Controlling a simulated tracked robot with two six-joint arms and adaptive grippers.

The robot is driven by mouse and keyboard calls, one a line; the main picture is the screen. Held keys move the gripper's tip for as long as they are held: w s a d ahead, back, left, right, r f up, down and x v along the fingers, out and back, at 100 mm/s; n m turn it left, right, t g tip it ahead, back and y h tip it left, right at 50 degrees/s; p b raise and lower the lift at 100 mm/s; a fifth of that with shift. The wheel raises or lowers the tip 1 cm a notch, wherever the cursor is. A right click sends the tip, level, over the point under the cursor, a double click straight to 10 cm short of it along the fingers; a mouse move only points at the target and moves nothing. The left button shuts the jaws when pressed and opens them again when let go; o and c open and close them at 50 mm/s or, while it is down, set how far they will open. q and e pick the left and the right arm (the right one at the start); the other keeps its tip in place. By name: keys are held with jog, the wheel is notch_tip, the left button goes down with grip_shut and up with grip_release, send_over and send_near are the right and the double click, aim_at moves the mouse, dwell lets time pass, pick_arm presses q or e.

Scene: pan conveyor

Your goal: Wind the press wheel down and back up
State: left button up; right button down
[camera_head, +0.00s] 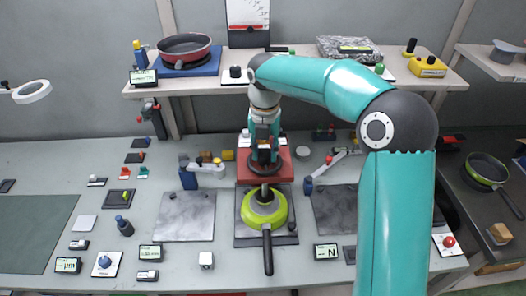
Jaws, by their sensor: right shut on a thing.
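The press stands at the back middle of the bench, with a red body (284,167) and a dark round wheel (254,170) on top. My right arm reaches over from the right, and my right gripper (264,158) points down at the wheel, shut on it. The gripper hides part of the wheel and much of the press behind it. A lime-green pan (277,211) sits on a dark plate in front of the press, its black handle toward me. My left gripper is not in view.
Grey plates (187,222) lie either side of the pan, with small jointed fixtures behind them. A display reading N (327,252) stands at the front right. A shelf (205,86) at the back holds a red pan (185,44).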

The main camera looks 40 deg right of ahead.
jog(key=n, duration=0.7)
jog(key=shift+w+d+r, duration=0.15)
jog(key=shift+w+r, duration=0.05)
jog(key=shift+w, duration=0.05)
dwell(0.4)
jog(key=c, duration=1.2)
grip_release()
jog(key=o, duration=0.4)
jog(key=shift+w+f, duration=0.1)
jog(key=shift+f, duration=0.05)
